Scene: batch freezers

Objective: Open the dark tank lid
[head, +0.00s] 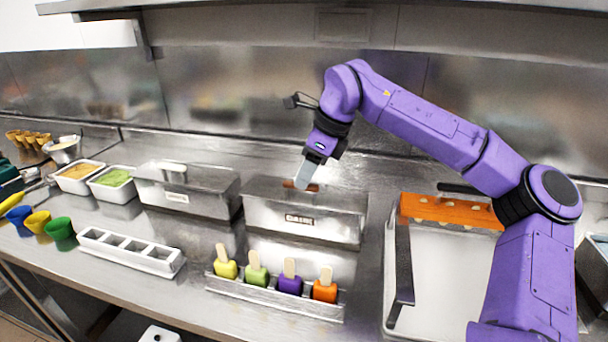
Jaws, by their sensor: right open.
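The dark tank (268,214) is a steel box with a dark label on its front, standing at the back middle of the counter. Its steel lid (335,197) lies on top and looks closed. A brown-orange handle (314,187) shows on the lid. My right gripper (304,176) comes down from above and is open. Its fingertips are at the handle, one finger in front and covering part of it. Whether they touch the handle I cannot tell. My left gripper is out of view.
A second steel tank (190,200) stands just left. In front are a rack (270,297) with several colored pops and an empty white mould (130,252). A tray (440,265) with an orange block (440,208) is on the right. Colored cups (60,229) stand at left.

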